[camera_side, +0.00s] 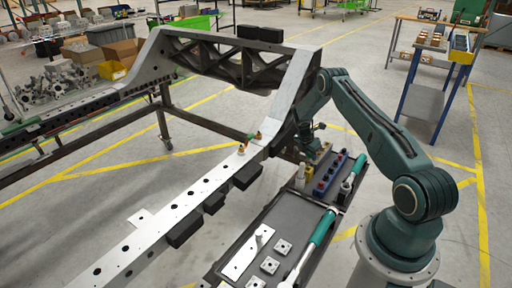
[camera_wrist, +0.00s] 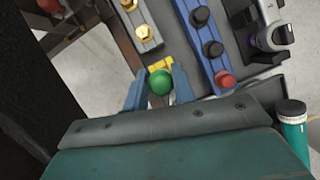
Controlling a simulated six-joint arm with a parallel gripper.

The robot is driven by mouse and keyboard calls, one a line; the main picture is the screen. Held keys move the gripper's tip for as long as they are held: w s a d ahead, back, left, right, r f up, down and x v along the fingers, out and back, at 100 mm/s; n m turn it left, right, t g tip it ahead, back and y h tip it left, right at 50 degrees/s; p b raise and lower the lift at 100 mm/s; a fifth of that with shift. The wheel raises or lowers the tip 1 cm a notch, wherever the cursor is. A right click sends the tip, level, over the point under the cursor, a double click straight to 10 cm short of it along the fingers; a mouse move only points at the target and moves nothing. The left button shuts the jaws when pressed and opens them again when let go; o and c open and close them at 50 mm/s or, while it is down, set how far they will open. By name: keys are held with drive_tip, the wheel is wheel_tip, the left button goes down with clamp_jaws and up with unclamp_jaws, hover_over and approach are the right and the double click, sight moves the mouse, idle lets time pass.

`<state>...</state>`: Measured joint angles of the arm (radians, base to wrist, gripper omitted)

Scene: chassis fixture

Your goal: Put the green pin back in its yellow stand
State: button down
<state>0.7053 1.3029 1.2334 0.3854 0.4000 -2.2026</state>
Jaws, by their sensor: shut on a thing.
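The green pin (camera_wrist: 160,82) shows its round green head in the wrist view, between the two blue-grey fingers of my gripper (camera_wrist: 159,88), which is shut on it. The head hides the rest of the pin. The yellow stand (camera_wrist: 158,64) shows just beyond the head in the wrist view, partly covered by the pin and fingers. I cannot tell whether the pin touches the stand or is in it. In the side view my gripper (camera_side: 308,148) is low over the far end of the dark tray, and the pin is too small to make out.
A blue block (camera_wrist: 207,45) with black and red knobs lies close right of my gripper. A grey block (camera_wrist: 140,28) with brass bolts lies beyond on the left. A long white chassis rail (camera_side: 180,213) runs left of the dark tray (camera_side: 240,240), which holds tools and plates.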

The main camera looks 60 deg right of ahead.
sight(308, 166)
drive_tip(key=shift+f, duration=2.35)
idle(0.8)
drive_tip(key=shift+s+a+f, duration=0.15)
drive_tip(key=shift+a+f, duration=0.05)
drive_tip(key=shift+f, duration=0.4)
idle(0.3)
drive_tip(key=shift+f, duration=0.75)
idle(0.9)
drive_tip(key=c, duration=1.1)
unclamp_jaws()
drive_tip(key=shift+s, duration=0.1)
drive_tip(key=shift+c, duration=0.5)
drive_tip(key=shift+r, duration=0.1)
drive_tip(key=shift+w+d+r, duration=0.1)
drive_tip(key=shift+w+r, duration=0.05)
drive_tip(key=shift+r, duration=1.65)
drive_tip(key=shift+w+d+r, duration=0.1)
drive_tip(key=shift+r, duration=1.7)
